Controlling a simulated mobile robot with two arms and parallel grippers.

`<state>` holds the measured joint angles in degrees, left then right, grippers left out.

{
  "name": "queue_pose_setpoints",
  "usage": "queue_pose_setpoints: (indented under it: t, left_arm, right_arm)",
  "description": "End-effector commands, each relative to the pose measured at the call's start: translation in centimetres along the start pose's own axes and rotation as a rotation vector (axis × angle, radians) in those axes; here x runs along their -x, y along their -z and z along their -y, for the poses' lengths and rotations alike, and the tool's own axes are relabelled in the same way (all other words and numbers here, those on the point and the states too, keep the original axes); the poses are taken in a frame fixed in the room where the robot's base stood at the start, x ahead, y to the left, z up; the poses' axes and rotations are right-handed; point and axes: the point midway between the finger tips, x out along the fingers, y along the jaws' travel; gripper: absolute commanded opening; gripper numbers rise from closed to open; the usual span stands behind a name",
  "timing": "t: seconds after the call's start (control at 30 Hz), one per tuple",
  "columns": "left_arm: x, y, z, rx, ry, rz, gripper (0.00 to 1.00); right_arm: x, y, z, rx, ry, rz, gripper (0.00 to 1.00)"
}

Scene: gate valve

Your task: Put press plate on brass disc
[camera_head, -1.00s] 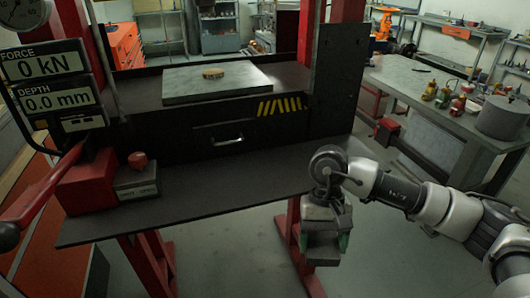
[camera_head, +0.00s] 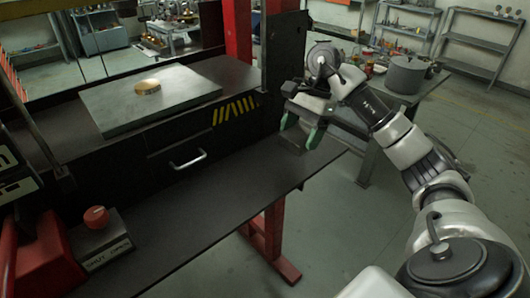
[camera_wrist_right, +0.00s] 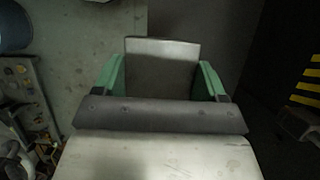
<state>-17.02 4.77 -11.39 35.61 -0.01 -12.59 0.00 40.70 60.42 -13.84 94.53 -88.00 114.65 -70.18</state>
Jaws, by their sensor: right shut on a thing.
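The brass disc (camera_head: 147,87) lies flat on a square grey plate (camera_head: 190,92) on the press bed in the head view. My right gripper (camera_head: 301,130) is at the right end of the front shelf, right of the disc and well apart from it. Its green fingers are shut on the press plate, a flat grey plate (camera_wrist_right: 162,70) that shows between them in the right wrist view. In the head view the press plate (camera_head: 291,138) is small and dim against the dark shelf. My left gripper is not in view.
A box with a red knob (camera_head: 96,217) sits on the left of the shelf. The shelf's middle (camera_head: 200,205) is clear.

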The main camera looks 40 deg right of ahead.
Motion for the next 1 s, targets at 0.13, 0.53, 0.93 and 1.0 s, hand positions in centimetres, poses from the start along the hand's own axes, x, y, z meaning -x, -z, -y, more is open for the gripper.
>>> queue_pose_setpoints:
  t: [0.13,0.53,0.93,1.0]
  left_arm:
    - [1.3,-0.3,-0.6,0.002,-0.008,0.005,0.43]
    - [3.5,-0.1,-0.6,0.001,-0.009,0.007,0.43]
    - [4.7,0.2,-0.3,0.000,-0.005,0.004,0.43]
    - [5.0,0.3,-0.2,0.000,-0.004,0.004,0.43]
  right_arm:
    - [-1.7,-1.4,2.0,0.005,0.002,0.007,0.08]
    - [-7.4,-4.0,7.3,0.005,0.004,0.006,0.08]
    - [-10.5,-3.5,8.1,0.003,0.000,0.004,0.08]
    - [-11.3,-3.2,8.1,0.004,0.001,0.004,0.08]
